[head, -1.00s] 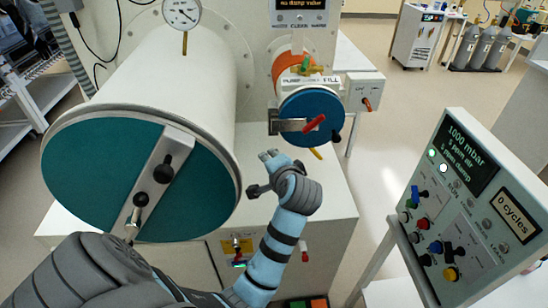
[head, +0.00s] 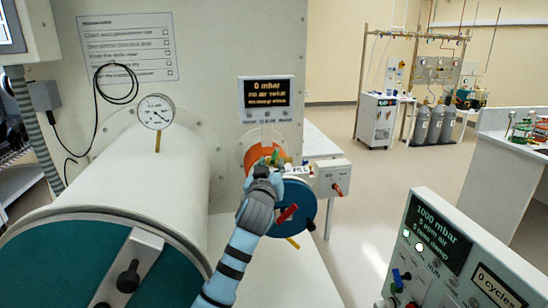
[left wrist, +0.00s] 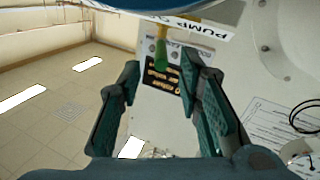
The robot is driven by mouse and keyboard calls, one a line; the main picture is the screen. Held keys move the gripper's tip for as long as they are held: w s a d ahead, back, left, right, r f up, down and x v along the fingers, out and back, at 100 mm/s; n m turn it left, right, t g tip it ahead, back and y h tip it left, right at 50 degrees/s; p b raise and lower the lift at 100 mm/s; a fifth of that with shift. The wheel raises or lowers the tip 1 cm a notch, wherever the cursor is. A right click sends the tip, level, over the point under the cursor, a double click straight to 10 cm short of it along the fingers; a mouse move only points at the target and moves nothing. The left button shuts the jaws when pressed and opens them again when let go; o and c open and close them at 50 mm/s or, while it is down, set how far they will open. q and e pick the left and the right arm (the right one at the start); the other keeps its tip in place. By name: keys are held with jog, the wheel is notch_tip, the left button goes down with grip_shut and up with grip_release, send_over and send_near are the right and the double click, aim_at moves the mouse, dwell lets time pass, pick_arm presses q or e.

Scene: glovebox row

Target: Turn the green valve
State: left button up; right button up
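The green valve handle (head: 275,156) sits on top of the small antechamber with the blue round door (head: 303,203), beside an orange part (head: 258,158). In the left wrist view the green handle (left wrist: 160,54) hangs from a yellow stem, under a PUMP label. My left gripper (head: 264,172) is right by the valve in the head view and partly covers it and the blue door. In the left wrist view my left gripper (left wrist: 160,68) is open. The green handle shows between its fingertips, with gaps on both sides. My right gripper is not in view.
The large white antechamber (head: 120,185) with a gauge (head: 156,111) stands at the left. A red-handled box (head: 333,178) is just right of the valve. A control panel (head: 450,260) stands at the front right. A display (head: 267,91) hangs above the valve.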

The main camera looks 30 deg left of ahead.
aim_at(274, 157)
pick_arm(q)
jog(key=x, duration=0.5)
jog(key=shift+a, duration=0.1)
jog(key=shift+w, duration=0.3)
jog(key=shift+f, duration=0.1)
grip_shut()
